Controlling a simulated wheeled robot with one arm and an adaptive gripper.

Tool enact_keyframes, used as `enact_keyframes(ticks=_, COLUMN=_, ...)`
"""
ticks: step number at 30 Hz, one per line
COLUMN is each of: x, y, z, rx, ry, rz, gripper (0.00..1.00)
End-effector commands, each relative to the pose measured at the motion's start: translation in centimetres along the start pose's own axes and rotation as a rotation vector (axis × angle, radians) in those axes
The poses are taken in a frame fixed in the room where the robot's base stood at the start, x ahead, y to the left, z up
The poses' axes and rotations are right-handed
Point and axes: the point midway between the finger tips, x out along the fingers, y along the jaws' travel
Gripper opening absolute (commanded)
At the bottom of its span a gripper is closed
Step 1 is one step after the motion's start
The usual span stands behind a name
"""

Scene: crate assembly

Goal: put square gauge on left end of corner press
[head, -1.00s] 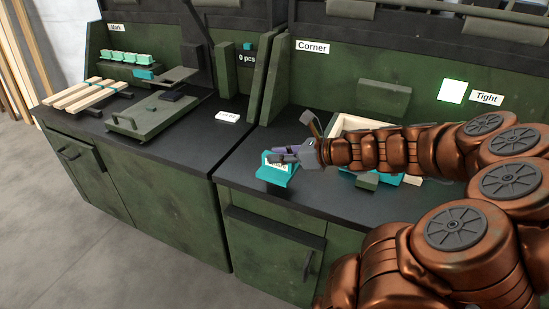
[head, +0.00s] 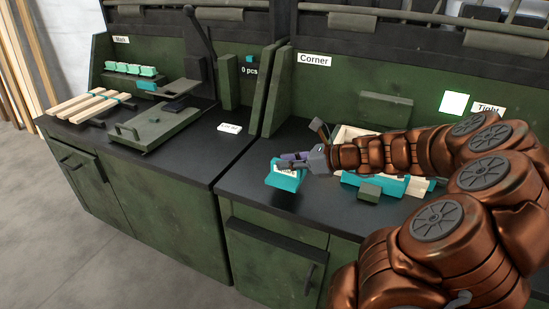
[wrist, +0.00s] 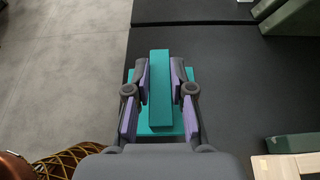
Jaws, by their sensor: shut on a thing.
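The square gauge (head: 285,180) is a teal block with a flat teal base and a pale label on its face. My gripper (head: 294,161) is shut on it above the left part of the Corner bench. In the wrist view the gauge (wrist: 160,88) sits upright between both fingers, its wider base showing below. The corner press (head: 372,182) is to the right of my gripper, with teal parts, pale wooden boards and a green block at its front. My arm hides part of it.
The Corner bench top (head: 245,185) is clear around the gauge. On the left bench are wooden slats (head: 88,105), a green fixture (head: 155,128) and a row of teal pieces (head: 130,69). A white tag (head: 230,128) lies near the bench gap. A lit white panel (head: 454,103) is beside "Tight".

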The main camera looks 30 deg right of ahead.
Motion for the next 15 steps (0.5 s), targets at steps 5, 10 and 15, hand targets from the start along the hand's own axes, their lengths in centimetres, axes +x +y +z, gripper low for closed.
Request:
enact_keyframes(ticks=5, x=2.1, y=-1.8, z=0.6, rx=-0.002, ry=0.000, rz=0.001, gripper=0.00)
enact_keyframes(ticks=10, x=4.1, y=-3.8, z=1.1, rx=-0.003, ry=0.000, rz=-0.001, gripper=0.00)
enact_keyframes(ticks=15, x=5.7, y=-5.0, z=1.5, rx=0.000, ry=0.001, rz=-0.001, gripper=0.00)
